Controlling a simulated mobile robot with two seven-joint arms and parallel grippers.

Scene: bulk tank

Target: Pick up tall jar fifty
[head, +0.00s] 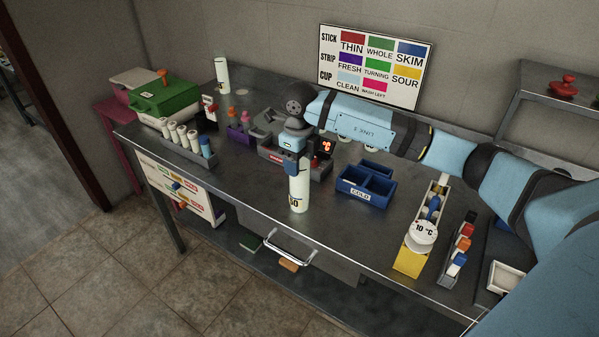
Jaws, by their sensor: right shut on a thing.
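The tall jar fifty (299,188) is a white upright cylinder near the front edge of the bench, with a dark number ending in 0 low on its side. My right gripper (294,166) comes down from above and is shut on the jar's upper part, hiding its top. Whether the jar's base touches the bench or is slightly above it, I cannot tell. My left gripper is not in view.
A blue COLD bin (366,187) stands right of the jar. White bottles (182,135) and a green box (165,99) stand left. A yellow-based 10 °C holder (410,262) is at right. The bench left of the jar is clear.

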